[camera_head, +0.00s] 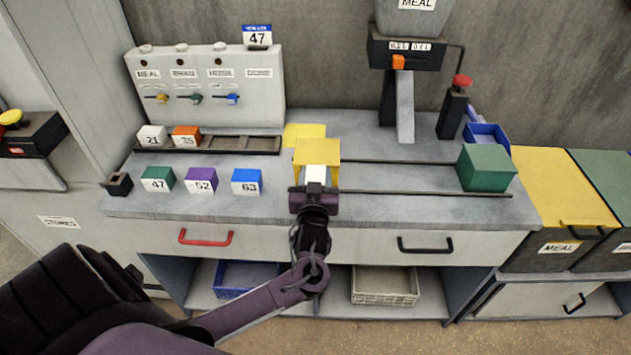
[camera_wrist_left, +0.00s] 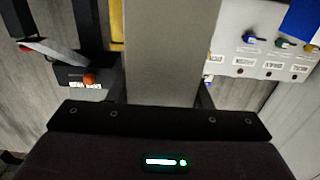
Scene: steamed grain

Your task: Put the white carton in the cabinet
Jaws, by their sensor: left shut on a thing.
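My left gripper (camera_head: 315,188) is over the front middle of the counter, shut on a pale block, taken as the white carton (camera_head: 316,174). In the left wrist view the carton (camera_wrist_left: 170,55) is a broad grey-looking face between the two fingers, filling the middle. Its far end is out of frame there. In the head view a yellow block (camera_head: 317,146) shows just behind and around it; I cannot tell whether they touch. A cabinet front with a pale label (camera_head: 59,222) stands at the left. My right gripper is not in view.
Numbered cubes, including a white one (camera_head: 151,135) and a blue one (camera_head: 247,182), stand on the counter's left. A green block (camera_head: 487,167) is at its right. Below are drawers with a red handle (camera_head: 206,240) and a black handle (camera_head: 425,247), and open shelves holding a beige crate (camera_head: 385,296).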

